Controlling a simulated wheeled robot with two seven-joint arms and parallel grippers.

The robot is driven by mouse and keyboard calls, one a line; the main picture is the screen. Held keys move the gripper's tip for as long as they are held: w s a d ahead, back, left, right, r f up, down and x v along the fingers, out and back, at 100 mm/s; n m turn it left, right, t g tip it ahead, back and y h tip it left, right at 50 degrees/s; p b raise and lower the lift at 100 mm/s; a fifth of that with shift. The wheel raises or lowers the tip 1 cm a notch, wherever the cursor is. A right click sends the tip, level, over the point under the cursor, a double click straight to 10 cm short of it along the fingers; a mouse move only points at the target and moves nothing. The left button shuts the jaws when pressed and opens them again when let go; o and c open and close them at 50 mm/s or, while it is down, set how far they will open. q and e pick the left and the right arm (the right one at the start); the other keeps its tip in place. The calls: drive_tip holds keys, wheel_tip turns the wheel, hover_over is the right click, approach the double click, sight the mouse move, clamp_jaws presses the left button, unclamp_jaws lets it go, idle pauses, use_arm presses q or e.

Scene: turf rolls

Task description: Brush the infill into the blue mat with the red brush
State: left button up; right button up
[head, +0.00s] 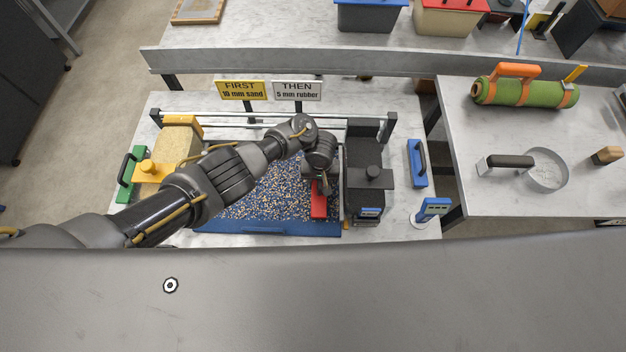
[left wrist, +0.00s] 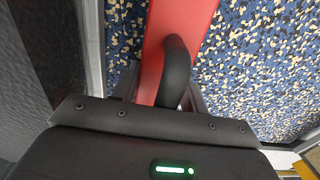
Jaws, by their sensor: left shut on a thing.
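The blue mat (head: 215,227) lies on the work table, with a plain blue strip along its front edge. Tan and pale specks of infill (head: 262,190) cover its dark blue surface; they also show on both sides of the brush in the left wrist view (left wrist: 262,65). The red brush (head: 319,207) lies over the mat's right part, its long red body (left wrist: 180,22) under a black arched handle (left wrist: 175,70). My left gripper (head: 325,188) is shut on that handle; its fingertips are partly hidden. My arm hides part of the mat. My right gripper is not in view.
A black hopper (head: 366,155) stands close right of the brush. A sand-filled hopper (head: 178,145) is at the mat's left. Yellow (head: 242,90) and white (head: 297,91) signs stand behind the rails.

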use_arm(q)
drive_tip(key=shift+a, duration=0.1)
drive_tip(key=shift+a+r+p, duration=0.1)
drive_tip(key=shift+a+p, duration=0.2)
drive_tip(key=a, duration=1)
drive_tip(key=w+a, duration=0.1)
drive_tip(key=a, duration=0.9)
drive_tip(key=w+a, duration=0.1)
drive_tip(key=a, duration=1)
drive_tip(key=shift+p, duration=0.4)
drive_tip(key=shift+s+d, duration=0.2)
drive_tip(key=shift+d, duration=3.05)
drive_tip(key=shift+w+a, duration=0.2)
drive_tip(key=shift+a, duration=3.1)
